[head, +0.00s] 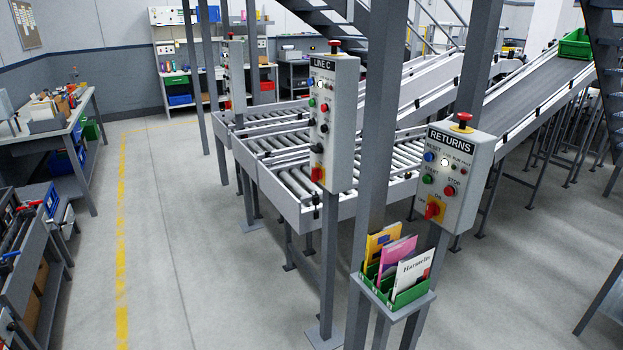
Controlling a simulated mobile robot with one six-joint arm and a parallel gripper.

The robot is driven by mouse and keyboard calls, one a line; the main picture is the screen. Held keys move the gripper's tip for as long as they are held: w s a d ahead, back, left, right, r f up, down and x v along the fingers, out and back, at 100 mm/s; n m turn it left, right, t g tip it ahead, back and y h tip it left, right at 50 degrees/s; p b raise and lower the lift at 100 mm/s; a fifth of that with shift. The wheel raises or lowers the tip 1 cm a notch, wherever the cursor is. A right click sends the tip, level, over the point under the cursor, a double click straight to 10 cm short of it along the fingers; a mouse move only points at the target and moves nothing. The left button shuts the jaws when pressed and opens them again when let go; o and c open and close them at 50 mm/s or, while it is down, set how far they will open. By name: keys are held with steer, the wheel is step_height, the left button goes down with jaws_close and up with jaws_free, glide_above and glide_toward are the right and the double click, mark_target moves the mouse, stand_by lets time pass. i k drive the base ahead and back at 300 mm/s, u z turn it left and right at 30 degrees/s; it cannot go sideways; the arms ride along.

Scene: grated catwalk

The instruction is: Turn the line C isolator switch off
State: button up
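The LINE C control box (343,125) is a grey panel on a post in the middle of the head view, its face turned to the left. Its isolator switch (318,174) is a red handle on a yellow plate at the bottom of that face. The handle is too small and too oblique to read its position. Above it are a black knob (317,148), several coloured buttons, a lit white lamp and a red mushroom button (334,45) on top. My gripper is not in view.
A RETURNS box (455,180) with a similar red and yellow switch (434,209) stands nearer at right. A grey column (381,120) and a green bin of books (411,291) stand between them. Roller conveyors (290,180) lie behind. The floor (190,240) at left is clear.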

mark_target(317, 174)
steer(key=u, duration=0.2)
steer(key=k, duration=0.7)
steer(key=u, duration=0.5)
steer(key=k, duration=0.6)
steer(key=u, duration=0.55)
steer(key=i, duration=2)
steer(key=z, duration=0.3)
